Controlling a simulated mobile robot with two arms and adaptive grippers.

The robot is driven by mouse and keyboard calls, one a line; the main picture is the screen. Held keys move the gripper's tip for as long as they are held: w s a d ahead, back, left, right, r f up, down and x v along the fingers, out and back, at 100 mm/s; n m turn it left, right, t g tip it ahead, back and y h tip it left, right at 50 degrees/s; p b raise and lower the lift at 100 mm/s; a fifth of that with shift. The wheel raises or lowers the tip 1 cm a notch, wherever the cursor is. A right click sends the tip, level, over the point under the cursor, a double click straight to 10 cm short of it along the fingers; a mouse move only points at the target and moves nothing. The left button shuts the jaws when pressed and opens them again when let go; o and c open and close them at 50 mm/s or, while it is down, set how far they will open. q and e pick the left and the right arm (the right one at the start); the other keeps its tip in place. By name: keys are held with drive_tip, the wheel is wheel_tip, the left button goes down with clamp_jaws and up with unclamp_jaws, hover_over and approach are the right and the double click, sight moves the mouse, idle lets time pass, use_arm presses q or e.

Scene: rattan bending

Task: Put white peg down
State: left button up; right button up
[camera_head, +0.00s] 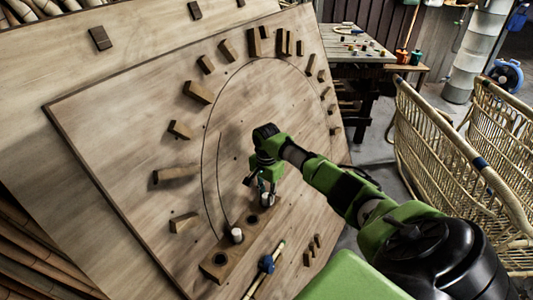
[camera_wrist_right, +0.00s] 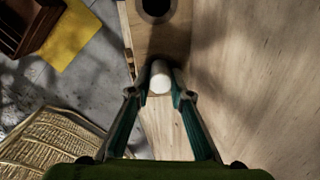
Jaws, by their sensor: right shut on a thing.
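My right gripper (camera_head: 265,187) reaches over the right end of a wooden block with holes (camera_head: 243,246) on the tilted board. In the right wrist view its two green fingers (camera_wrist_right: 160,92) are shut on a white peg (camera_wrist_right: 160,80). The held peg is right over or in the end of the block; I cannot tell whether it is seated in a hole. Another white peg (camera_head: 237,235) stands upright in the block. Dark open holes show beside it in the head view, and one hole (camera_wrist_right: 156,8) in the wrist view. My left gripper is not in view.
The tilted board (camera_head: 120,150) carries an arc of wooden blocks (camera_head: 197,92) and a thin curved line. A stick with a blue part (camera_head: 267,264) lies below the holed block. Rattan frames (camera_head: 440,140) stand at right, and a workbench (camera_head: 350,45) stands behind.

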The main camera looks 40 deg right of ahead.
sight(266, 195)
drive_tip(key=o, duration=0.9)
drive_tip(key=shift+f, duration=0.15)
wheel_tip(266, 195, up, 12)
drive_tip(key=shift+r+p, duration=0.2)
drive_tip(key=shift+p, duration=0.2)
drive_tip(key=shift+s+f, duration=0.1)
